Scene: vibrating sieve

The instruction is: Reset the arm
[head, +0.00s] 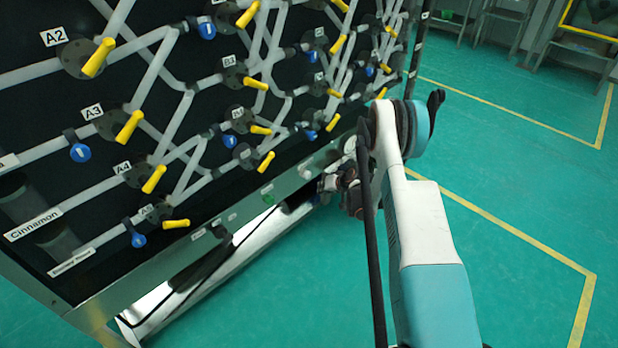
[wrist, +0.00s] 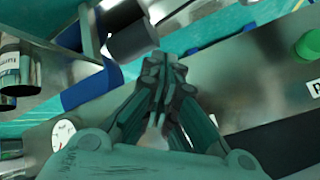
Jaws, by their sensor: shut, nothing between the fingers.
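My gripper (wrist: 163,75) points away from the wrist camera in the wrist view, its fingers together with nothing between them. In the head view my arm reaches forward from the lower right and bends at the elbow. The gripper end (head: 338,184) is dark and partly hidden behind the arm, close to the lower right edge of the valve panel. I cannot tell in the head view whether it touches the panel. In the wrist view a green button (wrist: 308,45) on a grey metal surface is right of the fingers.
The black panel of pipes carries yellow handles (head: 129,127) and blue valves (head: 80,152) on the left. A gauge (wrist: 63,135) and a dark cylinder (wrist: 132,36) are near the gripper in the wrist view. Open green floor (head: 530,180) with yellow lines lies right.

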